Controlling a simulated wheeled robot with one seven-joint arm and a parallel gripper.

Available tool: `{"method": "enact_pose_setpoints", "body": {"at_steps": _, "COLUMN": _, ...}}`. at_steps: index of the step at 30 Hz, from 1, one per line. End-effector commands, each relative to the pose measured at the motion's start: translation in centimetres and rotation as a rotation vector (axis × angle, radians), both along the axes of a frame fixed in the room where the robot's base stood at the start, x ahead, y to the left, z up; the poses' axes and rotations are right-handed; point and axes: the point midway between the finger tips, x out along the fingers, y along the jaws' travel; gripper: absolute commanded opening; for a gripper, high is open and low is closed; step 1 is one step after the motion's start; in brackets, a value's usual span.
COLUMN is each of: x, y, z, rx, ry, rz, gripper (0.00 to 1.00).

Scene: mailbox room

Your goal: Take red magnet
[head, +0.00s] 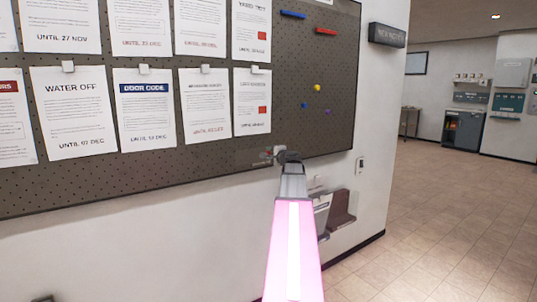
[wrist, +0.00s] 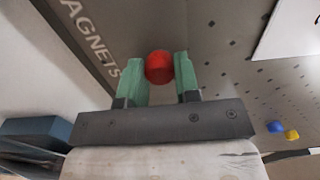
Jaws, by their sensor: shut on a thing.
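The red magnet (wrist: 159,67) is round and sits between the two green fingertips of my gripper (wrist: 159,76) in the wrist view. The fingers are shut on it from both sides. Behind it is the pegboard (wrist: 225,30), near the "MAGNETS" lettering; I cannot tell whether the magnet still touches the board. In the head view my gripper (head: 272,155) is at the lower edge of the pegboard (head: 200,155), below the notices. The magnet is only a tiny reddish spot there, mostly hidden.
Notices such as the "WATER OFF" sheet (head: 68,112) hang left of my gripper. A yellow magnet (head: 317,87) and a blue magnet (head: 304,105) are higher right on the board. A brown holder (head: 341,210) juts from the wall below. Open floor (head: 430,230) lies to the right.

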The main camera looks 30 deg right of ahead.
Motion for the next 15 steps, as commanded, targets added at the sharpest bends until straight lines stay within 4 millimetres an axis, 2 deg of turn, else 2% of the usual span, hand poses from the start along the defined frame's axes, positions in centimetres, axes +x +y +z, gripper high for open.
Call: {"method": "enact_pose_setpoints", "body": {"at_steps": 15, "x": -1.4, "y": -0.1, "z": 0.0, "rx": 0.0, "ry": 0.0, "rz": 0.0, "gripper": 0.09}}
